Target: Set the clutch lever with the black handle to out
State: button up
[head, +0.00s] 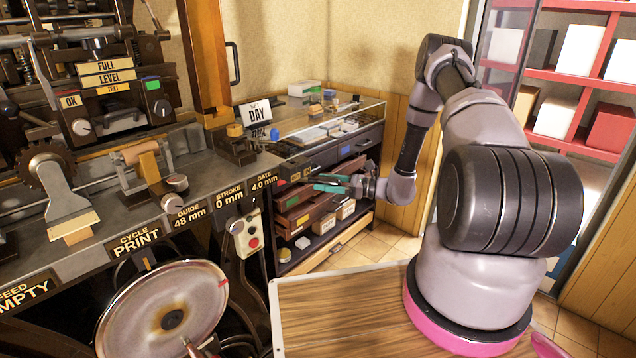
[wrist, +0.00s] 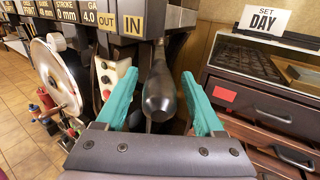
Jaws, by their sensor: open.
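The black clutch handle (wrist: 159,92) shows in the wrist view as a dark rounded grip pointing toward the camera. It sits to the right of and below the OUT and IN label (wrist: 119,25), nearer the IN half. My gripper (wrist: 161,84) is open, with one teal finger on each side of the handle. Gaps show between the handle and both fingers. In the head view my gripper (head: 335,184) is beside the right end of the press, by the small label plate (head: 295,172). I cannot make out the handle there.
A control box with red and green buttons (head: 248,236) and a flywheel (head: 165,312) are left of my gripper. A drawer cabinet (wrist: 270,105) with partly open drawers stands close on the right. A SET DAY sign (wrist: 263,19) stands above it.

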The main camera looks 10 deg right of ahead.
jog(key=shift+x, duration=1.25)
grip_shut()
dwell(0.5)
